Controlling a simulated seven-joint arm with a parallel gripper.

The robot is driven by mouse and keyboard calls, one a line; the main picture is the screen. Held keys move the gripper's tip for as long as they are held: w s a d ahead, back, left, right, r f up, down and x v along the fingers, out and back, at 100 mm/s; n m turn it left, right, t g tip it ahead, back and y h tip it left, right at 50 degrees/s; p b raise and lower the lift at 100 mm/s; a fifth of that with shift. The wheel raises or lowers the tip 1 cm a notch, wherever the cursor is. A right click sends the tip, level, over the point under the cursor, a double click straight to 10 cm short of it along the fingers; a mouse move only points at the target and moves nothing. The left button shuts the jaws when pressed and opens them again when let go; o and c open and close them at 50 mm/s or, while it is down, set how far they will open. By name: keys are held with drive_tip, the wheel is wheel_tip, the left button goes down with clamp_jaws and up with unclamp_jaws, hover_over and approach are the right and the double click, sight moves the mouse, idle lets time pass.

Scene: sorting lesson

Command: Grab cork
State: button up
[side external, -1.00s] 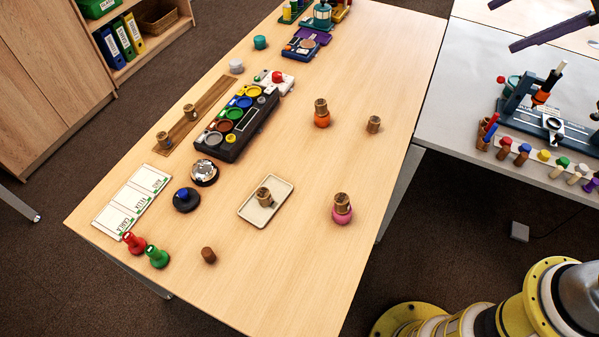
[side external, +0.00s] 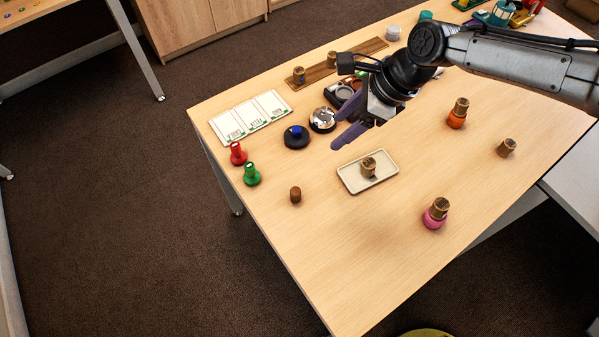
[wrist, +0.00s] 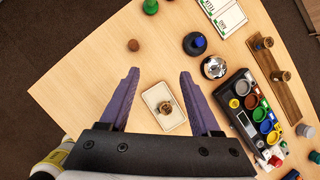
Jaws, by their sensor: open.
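A small dark brown cork-like cylinder (side external: 295,194) stands alone near the table's front left; it shows at the top of the wrist view (wrist: 133,45). A lighter brown, cork-like piece (side external: 368,167) sits on a cream tray (side external: 352,184). In the wrist view this piece (wrist: 165,107) lies between and below my fingers. Another brown piece (side external: 506,148) stands alone at the right. My gripper (side external: 342,130) is open and empty, with purple fingers, above the table behind the tray; its fingers also show in the wrist view (wrist: 159,72). Which piece is the cork is unclear.
An orange bottle (side external: 456,120) and a pink bottle (side external: 432,221) carry brown tops. Red (side external: 238,155) and green (side external: 251,177) pegs, a blue-topped black button (side external: 297,138) and a silver bell (side external: 322,121) stand at the left. The front table is clear.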

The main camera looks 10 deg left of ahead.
approach(297, 191)
drive_tip(key=shift+n+g+h, duration=0.4)
drive_tip(key=shift+g, duration=0.1)
drive_tip(key=a+f, duration=0.1)
drive_tip(key=f, duration=0.1)
drive_tip(key=w+a+f, duration=0.1)
drive_tip(key=shift+w+a+f, duration=0.1)
drive_tip(key=shift+w+f, duration=0.05)
drive_tip(key=shift+f, duration=0.25)
drive_tip(key=shift+s+x, duration=0.15)
drive_tip(key=shift+x, duration=1.4)
drive_tip(key=shift+s+x, duration=0.15)
drive_tip(key=shift+x, duration=1.45)
drive_tip(key=shift+a+r, duration=0.1)
clamp_jaws()
